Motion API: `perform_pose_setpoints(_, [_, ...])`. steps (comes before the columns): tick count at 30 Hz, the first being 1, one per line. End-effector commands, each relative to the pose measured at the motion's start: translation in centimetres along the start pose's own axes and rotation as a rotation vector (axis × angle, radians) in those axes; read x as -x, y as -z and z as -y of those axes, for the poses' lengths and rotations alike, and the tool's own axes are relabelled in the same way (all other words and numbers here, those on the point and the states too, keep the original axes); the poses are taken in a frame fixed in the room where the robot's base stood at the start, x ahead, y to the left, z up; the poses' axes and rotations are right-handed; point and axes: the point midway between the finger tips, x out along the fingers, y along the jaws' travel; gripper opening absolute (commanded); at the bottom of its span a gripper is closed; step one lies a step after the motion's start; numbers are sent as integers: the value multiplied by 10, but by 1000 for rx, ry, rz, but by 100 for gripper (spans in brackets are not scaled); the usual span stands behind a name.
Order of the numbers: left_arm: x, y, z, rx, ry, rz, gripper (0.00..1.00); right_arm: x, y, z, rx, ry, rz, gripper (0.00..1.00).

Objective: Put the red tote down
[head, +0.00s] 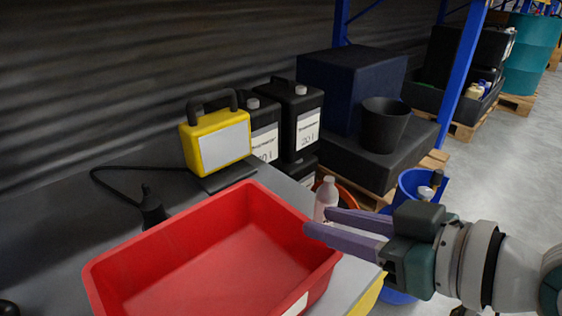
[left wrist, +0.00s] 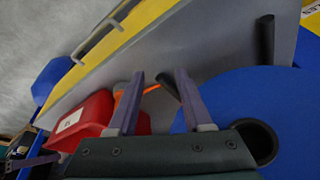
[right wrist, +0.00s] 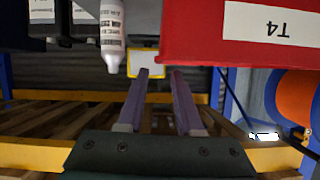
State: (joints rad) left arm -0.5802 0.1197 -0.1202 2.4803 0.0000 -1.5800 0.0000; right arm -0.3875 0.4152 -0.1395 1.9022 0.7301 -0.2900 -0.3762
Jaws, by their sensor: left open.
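The red tote (head: 175,245) appears empty and seems to rest level on the grey worktop (head: 60,215) in the head view; its lower part is cut off. My right gripper (head: 318,219) is just beyond its right rim, fingers apart with nothing between them. In the right wrist view, that gripper (right wrist: 160,71) is open, with the tote (right wrist: 215,40) and its T4 label above right. In the left wrist view, my left gripper (left wrist: 160,73) is open and empty, with the tote (left wrist: 93,108) partly behind its fingers. The left gripper is outside the head view.
A white bottle (head: 326,198) stands behind the right fingers. A yellow lamp (head: 215,140), a small black bottle (head: 152,207) and black canisters (head: 300,118) stand at the back. A blue bucket (head: 412,186) is at the right. The worktop left of the tote is mostly clear.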

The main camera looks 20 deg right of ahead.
Motion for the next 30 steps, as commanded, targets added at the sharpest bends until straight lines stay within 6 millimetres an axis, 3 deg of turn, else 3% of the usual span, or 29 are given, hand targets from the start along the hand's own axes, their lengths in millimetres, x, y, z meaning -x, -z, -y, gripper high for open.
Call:
perform_pose_setpoints(6, [6, 2, 0, 1, 0, 0, 50, 34, 0, 0, 0, 1, 1, 35])
perform_pose_setpoints(10, [6, 2, 0, 1, 0, 0, 50, 41, -1, 3, 1, 7, 10, 35])
perform_pose_setpoints(13, [6, 2, 0, 1, 0, 0, 50, 42, -8, 18, 6, 36, 73, 35])
perform_pose_setpoints(20, [6, 2, 0, 1, 0, 0, 50, 62, -44, 55, 24, 47, 411, 35])
perform_pose_setpoints(24, [6, 2, 0, 1, 0, 0, 50, 94, -62, 55, -8, -56, 649, 35])
perform_pose_setpoints(30, [6, 2, 0, 1, 0, 0, 50, 131, -74, 48, -74, -184, 836, 35])
